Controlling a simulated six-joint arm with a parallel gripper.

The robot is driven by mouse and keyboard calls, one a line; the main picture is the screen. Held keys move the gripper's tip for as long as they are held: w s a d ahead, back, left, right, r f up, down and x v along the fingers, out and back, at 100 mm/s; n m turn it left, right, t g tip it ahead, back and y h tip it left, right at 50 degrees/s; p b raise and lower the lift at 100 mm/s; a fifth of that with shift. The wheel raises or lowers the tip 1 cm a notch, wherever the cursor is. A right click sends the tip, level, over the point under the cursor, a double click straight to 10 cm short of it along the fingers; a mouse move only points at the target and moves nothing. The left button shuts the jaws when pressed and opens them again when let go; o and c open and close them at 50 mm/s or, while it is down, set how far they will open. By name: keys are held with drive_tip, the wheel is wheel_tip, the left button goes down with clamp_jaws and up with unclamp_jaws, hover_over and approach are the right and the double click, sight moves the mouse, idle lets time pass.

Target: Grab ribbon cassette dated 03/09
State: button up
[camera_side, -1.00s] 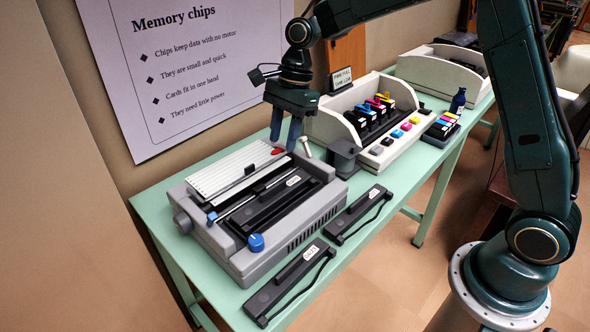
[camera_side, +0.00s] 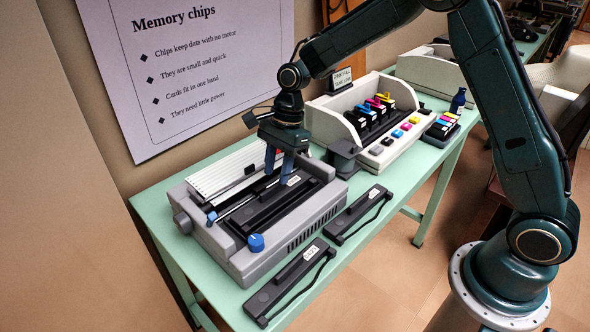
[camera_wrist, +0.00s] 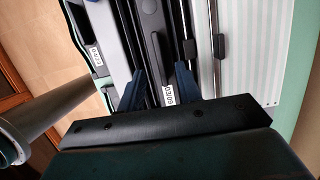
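The ribbon cassette dated 03/09 (camera_wrist: 153,45) is a long black bar with a white date label, seated in the grey printer. It also shows in the side view (camera_side: 262,208), lying lengthwise in the printer's open bay. My gripper (camera_side: 278,178) is low over the far end of this cassette, pointing down. In the wrist view my gripper (camera_wrist: 159,72) has its blue fingers apart, one on each side of the cassette, with the label between them. I cannot tell whether either finger touches it.
The grey printer (camera_side: 297,235) has its striped paper cover behind the bay and a blue knob in front. Two other black cassettes (camera_side: 357,215) (camera_side: 290,283) lie on the green table. An ink cartridge unit (camera_side: 330,120) stands to the right. A poster hangs behind.

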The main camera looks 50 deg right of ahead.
sight(273, 186)
drive_tip(key=shift+x, duration=2)
drive_tip(key=shift+c, duration=0.2)
clamp_jaws()
